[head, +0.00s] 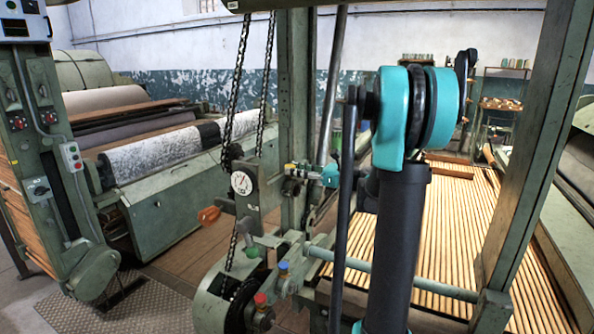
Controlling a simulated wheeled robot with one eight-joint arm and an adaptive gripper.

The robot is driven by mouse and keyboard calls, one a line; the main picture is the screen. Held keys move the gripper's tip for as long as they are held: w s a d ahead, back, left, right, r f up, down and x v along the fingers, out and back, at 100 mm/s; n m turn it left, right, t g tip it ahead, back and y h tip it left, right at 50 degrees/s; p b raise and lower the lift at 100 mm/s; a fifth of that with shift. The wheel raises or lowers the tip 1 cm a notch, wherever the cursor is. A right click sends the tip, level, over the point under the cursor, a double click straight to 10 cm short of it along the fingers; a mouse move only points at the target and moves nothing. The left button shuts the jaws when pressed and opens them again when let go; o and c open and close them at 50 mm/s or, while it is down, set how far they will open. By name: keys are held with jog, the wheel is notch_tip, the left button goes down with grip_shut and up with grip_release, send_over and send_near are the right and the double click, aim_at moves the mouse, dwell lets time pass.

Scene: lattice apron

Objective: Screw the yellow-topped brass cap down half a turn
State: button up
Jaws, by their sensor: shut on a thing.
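My gripper (297,172) is small in the head view, just left of the teal wrist joint, at the green upright post. It points left, toward the dial gauge, and its jaws are shut. A small yellow patch shows at the jaws, and I take it for the top of the yellow-topped brass cap (289,167). The jaws hide most of the cap. Its brass body and thread are too small to make out. My teal and black arm stands large in front, right of centre.
A dial gauge (242,183) and an orange handle (208,215) stand left of my gripper. A red-topped fitting (260,299) and a blue-topped one (283,267) sit lower on the frame. Chains (238,80) hang nearby. A green post (535,150) rises at right.

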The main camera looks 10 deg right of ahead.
jog(key=m+t+h, duration=0.3)
jog(key=t, duration=0.1)
jog(key=shift+s+a, duration=0.25)
jog(key=shift+s, duration=0.05)
jog(key=shift+m+h, duration=0.3)
jog(key=o, duration=1.2)
jog(key=shift+c, duration=0.2)
jog(key=v, duration=1.2)
